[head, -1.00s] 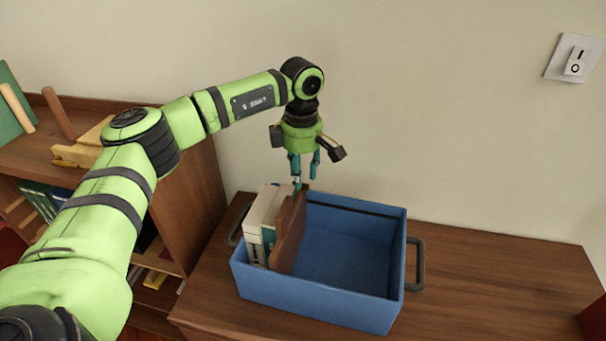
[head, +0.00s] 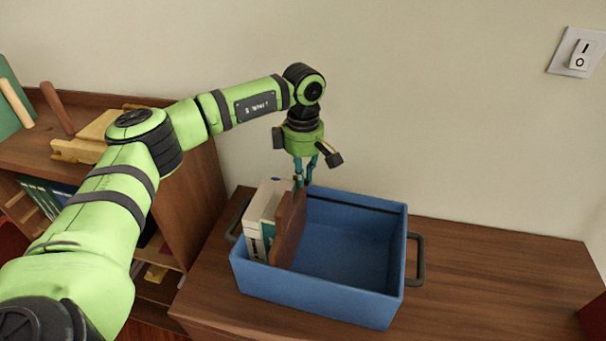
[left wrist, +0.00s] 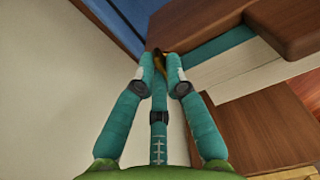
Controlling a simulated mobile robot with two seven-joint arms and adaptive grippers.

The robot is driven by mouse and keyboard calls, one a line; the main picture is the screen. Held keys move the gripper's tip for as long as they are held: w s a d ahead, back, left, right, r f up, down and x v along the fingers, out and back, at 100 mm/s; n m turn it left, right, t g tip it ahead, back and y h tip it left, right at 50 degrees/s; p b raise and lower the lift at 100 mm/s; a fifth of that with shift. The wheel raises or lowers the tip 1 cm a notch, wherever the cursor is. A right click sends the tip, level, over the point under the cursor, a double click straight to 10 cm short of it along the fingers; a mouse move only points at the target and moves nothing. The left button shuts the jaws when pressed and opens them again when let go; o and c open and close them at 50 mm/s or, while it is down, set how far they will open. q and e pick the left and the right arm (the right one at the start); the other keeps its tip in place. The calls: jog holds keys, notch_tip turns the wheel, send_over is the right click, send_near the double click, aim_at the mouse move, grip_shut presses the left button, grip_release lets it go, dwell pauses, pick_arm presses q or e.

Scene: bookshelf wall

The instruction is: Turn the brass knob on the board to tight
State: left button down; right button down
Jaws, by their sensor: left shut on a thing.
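A brown wooden board (head: 288,235) stands on edge in the blue crate, beside the upright books; part of it also shows in the left wrist view (left wrist: 215,22). My left gripper (head: 303,184) points down over the board's far end. In the left wrist view, the left gripper's fingers (left wrist: 160,68) are closed around a small brass-coloured piece, the knob (left wrist: 160,61), right by the board's edge. The fingers cover most of the knob, and any marking for tight is not visible. My right gripper is out of view.
The blue crate (head: 315,299) stands on a wooden cabinet top (head: 480,275), its right part empty. Pale books (head: 262,215) stand at its left side. A bookshelf (head: 200,195) is on the left. A light switch (head: 577,52) is on the wall.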

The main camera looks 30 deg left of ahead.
pick_arm(q)
jog(key=shift+m, duration=0.7)
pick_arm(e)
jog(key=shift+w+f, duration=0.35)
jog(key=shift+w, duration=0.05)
pick_arm(q)
jog(key=c, duration=1.3)
grip_release()
jog(key=shift+r, duration=0.1)
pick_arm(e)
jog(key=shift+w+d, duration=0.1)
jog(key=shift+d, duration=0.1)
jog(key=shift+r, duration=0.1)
